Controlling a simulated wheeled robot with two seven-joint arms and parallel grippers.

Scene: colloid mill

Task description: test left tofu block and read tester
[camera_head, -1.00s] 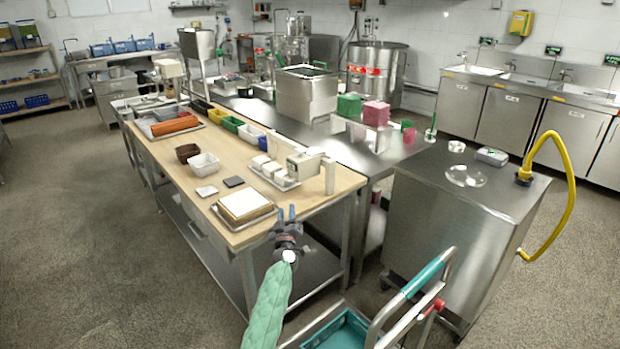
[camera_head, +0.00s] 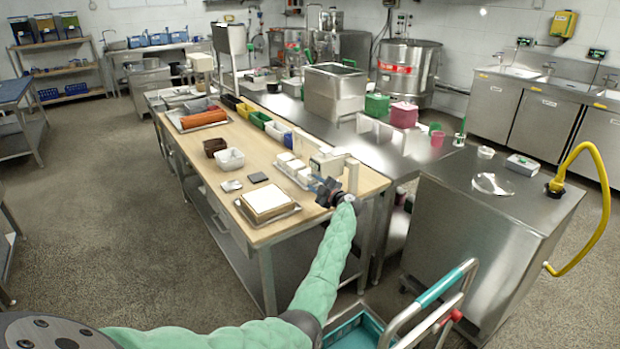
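Several small white tofu blocks sit in a row on a small tray on the wooden-topped table; the one at the left end (camera_head: 284,157) is farthest from my gripper. A cream boxy device (camera_head: 324,163), which looks like the tester, stands just right of the blocks; its reading is too small to make out. My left gripper (camera_head: 323,190) is above the table's front right corner, close in front of the device and the tray. Its small dark fingers look apart, with nothing seen between them. My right gripper is not in view.
A larger white slab with a brown edge (camera_head: 267,199) lies on a metal tray left of my gripper. A cart with a teal handle (camera_head: 440,287) stands at the front.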

